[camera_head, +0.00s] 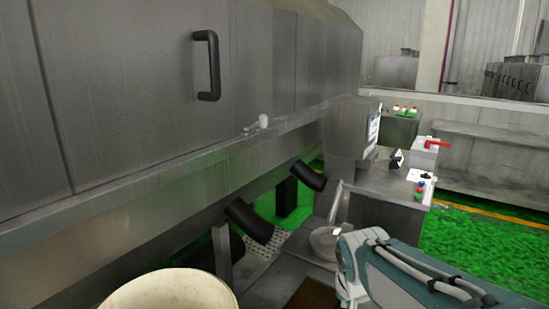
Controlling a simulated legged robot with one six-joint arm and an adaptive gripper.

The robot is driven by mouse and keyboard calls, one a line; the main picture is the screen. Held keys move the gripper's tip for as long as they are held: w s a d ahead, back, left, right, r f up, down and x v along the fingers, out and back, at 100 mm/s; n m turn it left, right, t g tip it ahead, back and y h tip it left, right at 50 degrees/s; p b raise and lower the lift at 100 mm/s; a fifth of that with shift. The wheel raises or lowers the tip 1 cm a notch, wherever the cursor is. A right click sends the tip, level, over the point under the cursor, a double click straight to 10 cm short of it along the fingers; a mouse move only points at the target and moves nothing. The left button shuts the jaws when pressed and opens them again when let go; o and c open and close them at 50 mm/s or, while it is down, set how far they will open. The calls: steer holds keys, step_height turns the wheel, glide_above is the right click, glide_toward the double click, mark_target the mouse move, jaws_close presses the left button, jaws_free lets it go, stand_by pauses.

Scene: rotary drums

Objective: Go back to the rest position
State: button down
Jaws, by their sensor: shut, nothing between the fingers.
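Part of my own arm (405,272), white and teal with grey cables along it, reaches in from the lower right corner. Its near end stops beside a grey metal bowl-like part (323,243) on the floor side of the machine. I cannot make out any gripper fingers; the gripper is out of view or hidden behind the arm.
A large steel drum machine (150,120) with a black handle (207,65) fills the left. Black pipes (250,220) stick out below it. A cream round container (170,290) stands at the bottom. A control cabinet (385,195) stands right of centre. Green floor (465,245) is clear at right.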

steer(key=s+d+r+n+t+y, duration=0.1)
steer(key=s+n, duration=0.2)
steer(key=s, duration=1.2)
steer(key=shift+s+r, duration=0.25)
steer(key=shift+r, duration=0.15)
steer(key=shift+d, duration=0.1)
